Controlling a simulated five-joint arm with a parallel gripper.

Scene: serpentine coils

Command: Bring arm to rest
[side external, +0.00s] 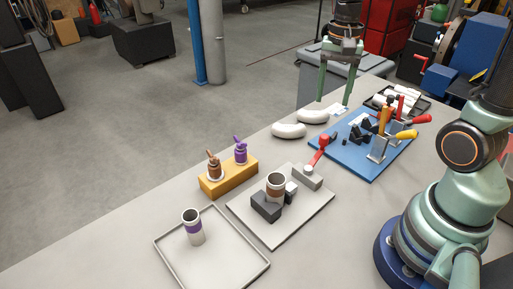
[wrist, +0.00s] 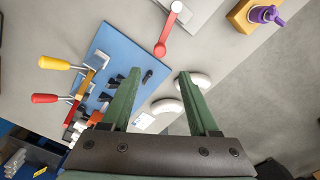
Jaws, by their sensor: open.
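My gripper (side external: 335,100) is at the back of the table, pointing down, with its two green fingers apart and nothing between them. In the wrist view the open fingers (wrist: 159,73) show over the table, between the blue plate (wrist: 112,45) and two white oval pieces. Those white ovals (side external: 289,131) (side external: 313,116) lie on the table left of the blue plate in the side view.
The blue plate carries black blocks and red- and yellow-handled clamps (side external: 378,148). A grey plate (side external: 300,222) holds a vise with a brown-banded cup (side external: 275,187). A purple-banded cup (side external: 193,227) stands in a tray (side external: 240,283). An orange block (side external: 228,178) holds brown and purple pieces. The front left table is clear.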

